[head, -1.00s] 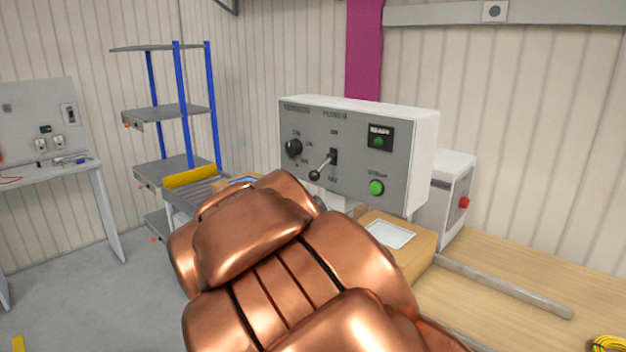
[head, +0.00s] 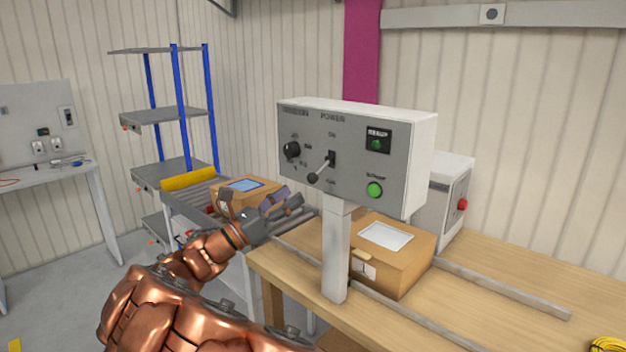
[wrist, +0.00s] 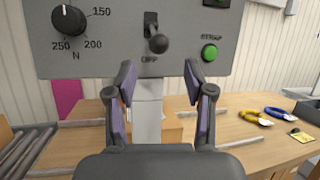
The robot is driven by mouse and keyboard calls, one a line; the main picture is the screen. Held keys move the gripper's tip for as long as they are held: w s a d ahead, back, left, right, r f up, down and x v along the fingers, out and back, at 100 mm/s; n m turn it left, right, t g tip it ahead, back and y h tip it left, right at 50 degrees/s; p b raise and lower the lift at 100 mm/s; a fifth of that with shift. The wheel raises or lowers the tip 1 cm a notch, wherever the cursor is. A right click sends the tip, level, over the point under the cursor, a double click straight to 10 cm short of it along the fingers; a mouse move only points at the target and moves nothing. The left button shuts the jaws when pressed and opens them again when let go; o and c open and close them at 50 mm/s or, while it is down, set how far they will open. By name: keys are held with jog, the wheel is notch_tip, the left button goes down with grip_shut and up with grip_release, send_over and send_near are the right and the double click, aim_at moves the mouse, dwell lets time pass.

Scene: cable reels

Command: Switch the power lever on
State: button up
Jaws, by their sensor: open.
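The power lever (head: 319,172) is on the front of a grey control panel (head: 300,183) with ON above it and OFF below. Its dark ball knob hangs at the lower, OFF end, tilted out from the slot. In the wrist view the lever's knob (wrist: 158,43) is above and between my fingertips, apart from them. My gripper (wrist: 159,72) is open and empty, with its two dark fingers pointing up at the panel's lower edge. In the head view my gripper (head: 282,203) is below and left of the lever.
A dial (head: 291,151) is left of the lever and a green button (head: 374,190) is right and below. A post (head: 336,260) holds the panel above the wooden bench (head: 480,275). One cardboard box (head: 400,270) sits behind the post, another (head: 262,188) lies on rollers at left.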

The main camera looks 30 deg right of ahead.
aim_at(313, 176)
jog(key=p+x, duration=0.2)
jog(key=x, duration=0.5)
jog(key=shift+w+d+r, duration=0.1)
jog(key=shift+d+r, duration=0.1)
jog(key=shift+d, duration=0.1)
grip_shut()
dwell(0.5)
